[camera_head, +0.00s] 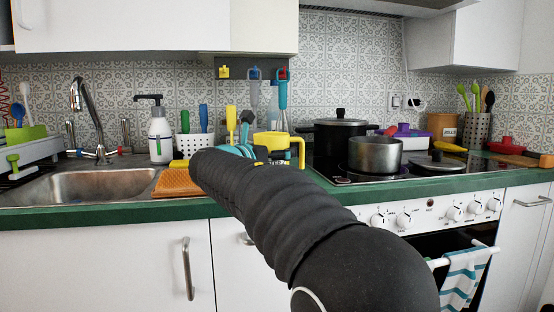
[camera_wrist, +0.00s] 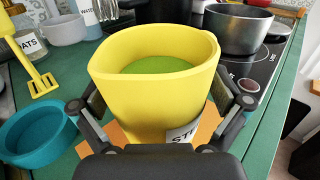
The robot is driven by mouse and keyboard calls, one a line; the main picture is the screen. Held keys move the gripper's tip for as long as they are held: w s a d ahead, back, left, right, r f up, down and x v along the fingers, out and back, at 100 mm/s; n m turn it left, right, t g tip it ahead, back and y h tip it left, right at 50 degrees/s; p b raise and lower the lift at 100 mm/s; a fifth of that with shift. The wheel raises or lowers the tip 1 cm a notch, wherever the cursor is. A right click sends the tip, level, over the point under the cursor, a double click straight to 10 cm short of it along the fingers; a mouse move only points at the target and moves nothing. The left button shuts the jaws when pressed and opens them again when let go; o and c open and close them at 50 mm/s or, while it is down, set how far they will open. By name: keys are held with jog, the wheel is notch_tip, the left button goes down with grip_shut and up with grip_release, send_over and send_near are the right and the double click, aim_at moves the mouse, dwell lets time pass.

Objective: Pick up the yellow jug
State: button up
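My gripper (camera_wrist: 158,98) is spread wide, one finger on each side of the jug's body. The fingers are very close to its walls; I cannot tell whether they touch. In the head view my arm hides the gripper's fingers and the jug's lower part.
A teal bowl (camera_wrist: 37,132) lies close by my left finger. A steel pot (camera_head: 375,155) stands on the hob to the right.

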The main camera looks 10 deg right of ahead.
aim_at(275, 134)
jog(key=c, duration=1.3)
jog(key=shift+o, duration=0.2)
jog(key=shift+r, duration=0.1)
jog(key=shift+r, duration=0.6)
notch_tip(275, 134, up, 3)
jog(key=shift+f+p, duration=0.15)
jog(key=shift+p, duration=0.4)
jog(key=s+d+r, duration=0.7)
jog(key=s+d, duration=0.1)
jog(key=shift+s, duration=0.25)
